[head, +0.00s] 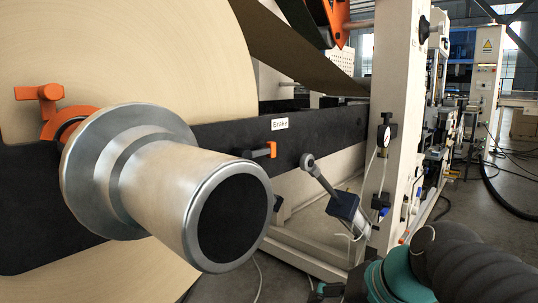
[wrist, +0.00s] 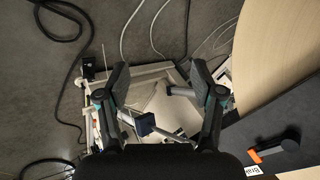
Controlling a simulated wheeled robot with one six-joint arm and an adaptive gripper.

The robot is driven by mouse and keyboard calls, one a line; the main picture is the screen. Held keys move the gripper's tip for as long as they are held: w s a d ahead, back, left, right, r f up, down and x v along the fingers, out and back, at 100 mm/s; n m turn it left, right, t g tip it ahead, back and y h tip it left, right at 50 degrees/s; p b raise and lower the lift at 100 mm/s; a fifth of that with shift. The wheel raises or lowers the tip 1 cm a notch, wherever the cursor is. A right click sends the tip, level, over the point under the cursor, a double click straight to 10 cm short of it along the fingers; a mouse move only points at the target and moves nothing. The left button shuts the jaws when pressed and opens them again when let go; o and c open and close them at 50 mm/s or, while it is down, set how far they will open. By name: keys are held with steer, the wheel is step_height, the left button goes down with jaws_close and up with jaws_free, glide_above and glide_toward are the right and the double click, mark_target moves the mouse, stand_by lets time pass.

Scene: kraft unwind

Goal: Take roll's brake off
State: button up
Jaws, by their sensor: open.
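The brake lever (head: 255,151) is a black handle with an orange end. It sits on the black beam (head: 320,122) just below a white "Brake" label (head: 280,124), lying about level with its orange end to the right. In the wrist view the lever (wrist: 275,149) is at the lower right, beside the partly cut-off label (wrist: 253,170). The big kraft roll (head: 130,50) is behind the beam. My gripper (wrist: 160,82) is open and empty in the wrist view, apart from the lever and to its left. In the head view my wrist is at the bottom, right of centre.
A thick metal shaft end (head: 180,190) juts out at left, near an orange clamp (head: 55,105). A cylinder with a dark blue block (head: 343,206) slants below the beam. A cream machine post (head: 396,110) stands at right. Cables (wrist: 75,50) lie on the grey floor.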

steer(key=w+a+r+m+t+y+b, duration=0.2)
steer(key=w+a+r+y, duration=0.25)
steer(key=w+r, duration=0.55)
steer(key=m+t+y, duration=0.3)
steer(key=y, duration=0.2)
glide_toward(274, 151)
steer(key=x, duration=1.1)
steer(key=shift+p, duration=0.35)
steer(key=shift+r, duration=0.1)
jaws_close()
